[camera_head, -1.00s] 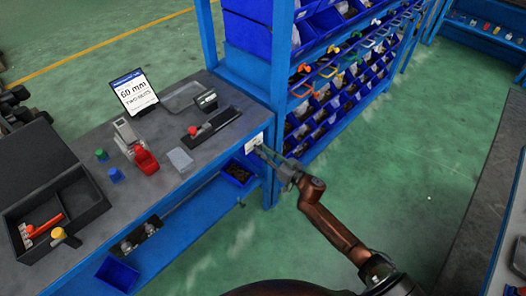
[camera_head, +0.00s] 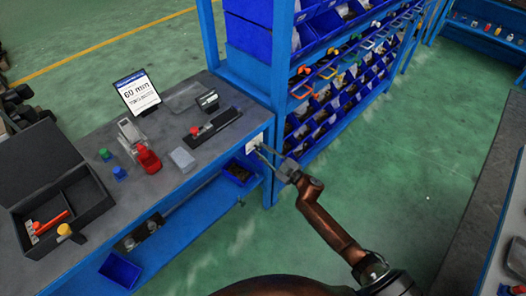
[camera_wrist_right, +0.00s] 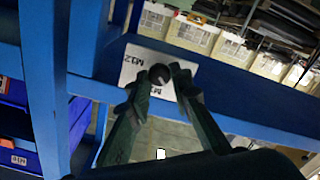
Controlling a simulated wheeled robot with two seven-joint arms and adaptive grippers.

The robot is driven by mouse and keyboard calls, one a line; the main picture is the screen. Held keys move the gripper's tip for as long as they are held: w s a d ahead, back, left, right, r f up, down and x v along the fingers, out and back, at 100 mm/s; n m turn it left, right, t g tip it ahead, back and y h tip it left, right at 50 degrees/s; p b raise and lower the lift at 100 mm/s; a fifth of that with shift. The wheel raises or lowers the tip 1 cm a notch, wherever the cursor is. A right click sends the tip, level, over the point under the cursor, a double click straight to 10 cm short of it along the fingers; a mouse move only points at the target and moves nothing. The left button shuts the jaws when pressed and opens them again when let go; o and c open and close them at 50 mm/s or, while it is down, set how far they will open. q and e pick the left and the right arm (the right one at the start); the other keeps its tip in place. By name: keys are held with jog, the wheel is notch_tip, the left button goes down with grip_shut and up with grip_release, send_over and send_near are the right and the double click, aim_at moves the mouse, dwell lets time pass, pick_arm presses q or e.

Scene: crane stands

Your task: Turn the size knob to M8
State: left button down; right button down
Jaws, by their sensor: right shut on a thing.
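The size knob (camera_wrist_right: 158,73) is a small dark round knob on a white label plate (camera_wrist_right: 133,66) fixed to the blue bench frame. In the right wrist view, "M12" reads sideways on the plate; another mark is partly covered. In the head view the plate (camera_head: 254,143) shows at the bench's right end, and the knob is too small to make out. My right gripper (camera_head: 262,153) reaches this plate from the right. In the right wrist view its fingertips (camera_wrist_right: 157,80) are on either side of the knob, shut on it. My left gripper is not in view.
The dark bench top (camera_head: 75,140) carries a black open box (camera_head: 85,212), a red-and-grey device (camera_head: 146,158) and a "60 mm" sign (camera_head: 137,92). A blue rack with bins (camera_head: 335,105) stands behind my right gripper. Green floor lies open to the right.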

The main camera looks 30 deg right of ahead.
jog(key=n, duration=0.3)
jog(key=shift+f+n, duration=0.1)
jog(key=shift+n, duration=0.2)
jog(key=shift+n+b, duration=0.5)
jog(key=shift+n, duration=1.5)
jog(key=c, duration=1.7)
grip_release()
jog(key=shift+c, duration=0.2)
jog(key=shift+s+d, duration=0.15)
jog(key=shift+s, duration=0.35)
jog(key=v, duration=1.1)
